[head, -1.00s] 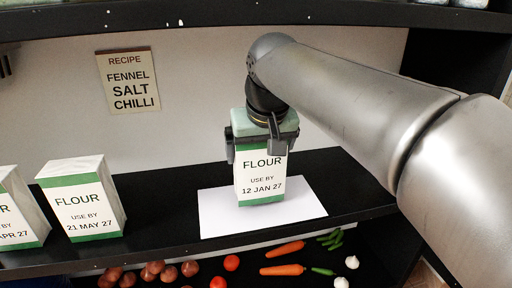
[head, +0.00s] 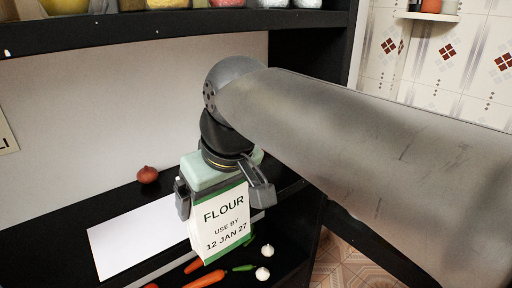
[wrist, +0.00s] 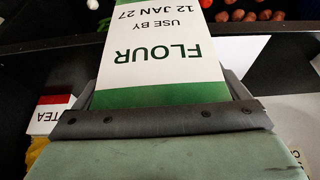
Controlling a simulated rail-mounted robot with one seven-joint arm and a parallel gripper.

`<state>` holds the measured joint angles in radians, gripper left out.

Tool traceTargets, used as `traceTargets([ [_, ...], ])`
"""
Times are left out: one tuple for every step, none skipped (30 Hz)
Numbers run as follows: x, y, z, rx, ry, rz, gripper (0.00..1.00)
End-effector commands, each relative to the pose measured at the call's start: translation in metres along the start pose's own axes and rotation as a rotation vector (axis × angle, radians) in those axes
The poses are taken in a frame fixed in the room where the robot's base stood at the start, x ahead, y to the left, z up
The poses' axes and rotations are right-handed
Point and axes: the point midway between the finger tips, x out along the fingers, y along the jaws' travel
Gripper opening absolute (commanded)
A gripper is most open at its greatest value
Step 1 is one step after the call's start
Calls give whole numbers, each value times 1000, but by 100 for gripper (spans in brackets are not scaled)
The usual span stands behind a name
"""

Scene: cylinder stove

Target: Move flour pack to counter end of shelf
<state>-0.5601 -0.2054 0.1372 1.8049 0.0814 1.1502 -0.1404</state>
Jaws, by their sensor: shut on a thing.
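A flour pack (head: 223,225) with green bands and the label "USE BY 12 JAN 27" is held in my gripper (head: 224,193). My gripper is shut on its upper part, one finger on each side. The pack looks slightly tilted in the head view, and overlaps the front edge of the black shelf (head: 60,226), right of the white sheet. Its lower part appears in front of the lower shelf; I cannot tell its exact height. In the wrist view the pack (wrist: 160,75) shows its label upside down between the grey jaws.
The white sheet (head: 130,238) on the shelf is bare where visible. A red onion (head: 147,174) sits behind it. Carrots (head: 205,279) and white bulbs (head: 263,273) lie on the lower shelf. Jars line the shelf above. A tea box (wrist: 48,115) shows in the wrist view.

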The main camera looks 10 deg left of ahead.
Motion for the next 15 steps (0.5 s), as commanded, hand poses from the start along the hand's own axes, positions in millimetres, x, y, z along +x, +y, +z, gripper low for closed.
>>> traceTargets([
  [-11, 28, -2, 17, -6, 3, 55],
  [-12, 42, 0, 16, -5, 2, 55],
  [-13, 60, 3, 17, -6, 0, 55],
  [-14, 74, 6, 18, -5, -1, 55],
  [-15, 86, 9, 19, -3, -2, 55],
  [-17, 102, 13, 18, 0, -2, 55],
  [-18, 112, 16, 19, 3, -2, 55],
  [-19, 122, 20, 20, 6, -1, 55],
  [-20, 134, 24, 19, 11, 0, 55],
  [-22, 142, 28, 19, 14, 1, 55],
  [-22, 148, 31, 19, 17, 1, 55],
  [-23, 155, 35, 18, 20, 2, 55],
  [-24, 160, 37, 19, 23, 4, 55],
  [-24, 164, 38, 17, 25, 5, 55],
  [-24, 167, 39, 16, 27, 6, 55],
])
